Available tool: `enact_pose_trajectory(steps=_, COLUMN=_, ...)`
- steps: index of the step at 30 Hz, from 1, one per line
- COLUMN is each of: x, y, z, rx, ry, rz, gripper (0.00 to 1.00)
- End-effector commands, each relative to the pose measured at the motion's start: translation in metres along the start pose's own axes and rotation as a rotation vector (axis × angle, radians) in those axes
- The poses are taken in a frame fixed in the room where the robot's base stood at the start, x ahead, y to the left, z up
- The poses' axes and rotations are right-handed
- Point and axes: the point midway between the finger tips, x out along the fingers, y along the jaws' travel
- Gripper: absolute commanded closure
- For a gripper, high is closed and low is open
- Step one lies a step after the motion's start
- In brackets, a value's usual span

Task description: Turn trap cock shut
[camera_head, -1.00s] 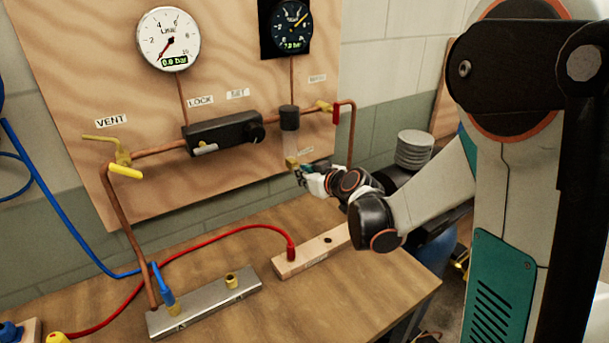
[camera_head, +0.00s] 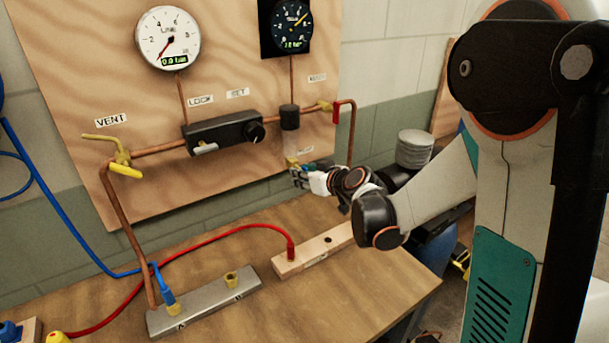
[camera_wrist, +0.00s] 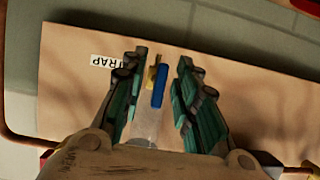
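The trap cock is a small brass fitting under the clear trap bowl (camera_head: 290,145) on the panel. In the wrist view its brass body (camera_wrist: 151,77) and blue lever (camera_wrist: 160,85) show between my two fingers. The lever lies roughly along the bowl's axis. My gripper (camera_wrist: 157,82) is open, with one teal finger on each side of the cock and visible gaps to both. In the head view my gripper (camera_head: 301,177) is just below the bowl, and its fingers partly cover the cock.
A TRAP label (camera_wrist: 106,62) is beside the left finger. The plywood panel (camera_head: 230,190) is close behind. The bench (camera_head: 340,290) carries a wooden block (camera_head: 315,250) below my gripper.

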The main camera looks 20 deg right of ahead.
Motion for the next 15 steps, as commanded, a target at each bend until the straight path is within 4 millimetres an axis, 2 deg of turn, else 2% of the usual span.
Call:
enact_pose_trajectory(steps=8, x=-0.004, y=0.001, z=-0.001, rx=0.0, ry=0.001, rz=0.001, gripper=0.72)
enact_pose_trajectory(steps=11, x=-0.013, y=0.001, z=-0.001, rx=0.0, ry=0.001, rz=0.002, gripper=0.72)
enact_pose_trajectory(steps=15, x=-0.035, y=0.001, z=0.0, rx=0.001, ry=0.001, rz=0.003, gripper=0.72)
